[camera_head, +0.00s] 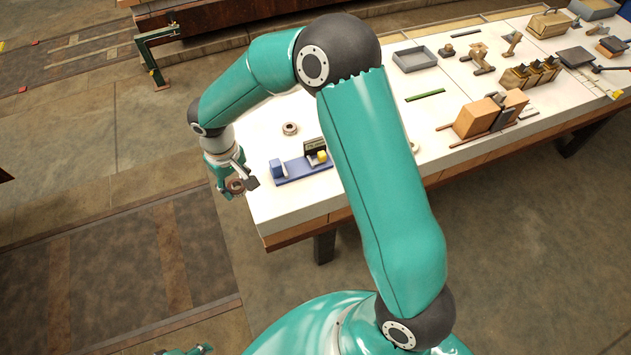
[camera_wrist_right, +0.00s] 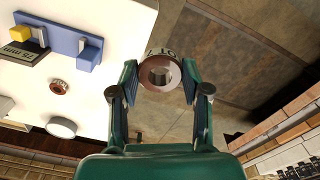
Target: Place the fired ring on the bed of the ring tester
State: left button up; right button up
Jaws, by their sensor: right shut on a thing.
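My right gripper (camera_head: 238,187) is shut on a brown ring (camera_wrist_right: 160,73) with dark marks on its pale outer side. In the right wrist view the ring sits between the two fingertips of the gripper (camera_wrist_right: 161,80). The gripper holds it just off the table's left end, left of the ring tester. The ring tester (camera_head: 300,170) is a blue bed with a blue end block, a yellow block and a dark sign. The tester also shows in the right wrist view (camera_wrist_right: 62,40). A teal piece at the bottom edge may be my left gripper (camera_head: 187,350); its jaws are unclear.
A small ring (camera_head: 290,128) lies on the white table (camera_head: 265,206) behind the tester. Another pale round piece (camera_head: 414,147) is partly hidden by my right arm. A grey tray (camera_head: 415,58) and wooden blocks (camera_head: 476,117) stand farther right. Open floor lies left of the table.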

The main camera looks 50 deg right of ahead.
aim_at(294, 168)
jog(key=z, duration=0.55)
jog(key=k, duration=0.15)
jog(key=z, duration=0.35)
jog(key=i, duration=1.05)
jog(key=u, duration=0.05)
